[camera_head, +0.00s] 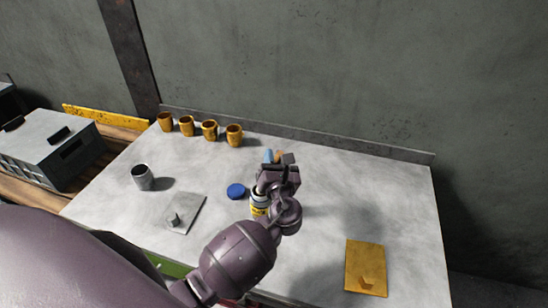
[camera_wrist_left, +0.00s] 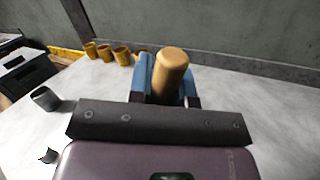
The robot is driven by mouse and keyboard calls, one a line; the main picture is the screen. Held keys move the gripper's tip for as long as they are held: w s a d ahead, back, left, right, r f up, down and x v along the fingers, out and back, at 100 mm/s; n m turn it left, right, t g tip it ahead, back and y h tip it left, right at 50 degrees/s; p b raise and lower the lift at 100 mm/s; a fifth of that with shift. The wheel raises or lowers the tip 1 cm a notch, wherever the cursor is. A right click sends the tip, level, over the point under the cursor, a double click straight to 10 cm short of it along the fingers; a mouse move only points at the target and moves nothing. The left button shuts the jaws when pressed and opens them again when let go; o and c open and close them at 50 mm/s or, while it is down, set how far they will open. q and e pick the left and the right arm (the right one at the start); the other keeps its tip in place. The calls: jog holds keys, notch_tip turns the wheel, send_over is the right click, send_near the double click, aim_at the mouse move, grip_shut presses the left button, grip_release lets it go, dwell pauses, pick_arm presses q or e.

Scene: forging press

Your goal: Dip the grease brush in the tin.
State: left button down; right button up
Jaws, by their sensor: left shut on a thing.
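My left gripper (camera_head: 277,158) is above the grey table, shut on the grease brush. The brush's wooden handle (camera_wrist_left: 171,72) stands up between the blue finger pads in the left wrist view. Its top end also shows as a small orange spot in the head view (camera_head: 279,154). The open tin (camera_head: 260,208), with a yellow label, stands on the table just below and left of the gripper. My wrist partly covers the tin. The brush's lower end is mostly hidden, so I cannot tell whether the bristles are inside the tin. My right gripper is not in view.
A blue lid (camera_head: 236,191) lies left of the tin. A grey plate with a knob (camera_head: 184,215) and a grey cup (camera_head: 142,177) are farther left. Several orange cups (camera_head: 209,130) line the back edge. A yellow plate (camera_head: 366,265) lies front right. The back right is clear.

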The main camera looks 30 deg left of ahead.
pick_arm(q)
jog(key=shift+f, duration=0.2)
jog(key=shift+f, duration=0.3)
dwell(0.5)
dwell(0.5)
notch_tip(320, 180, up, 7)
jog(key=p, duration=0.3)
jog(key=shift+p, duration=0.35)
dwell(0.4)
dwell(0.6)
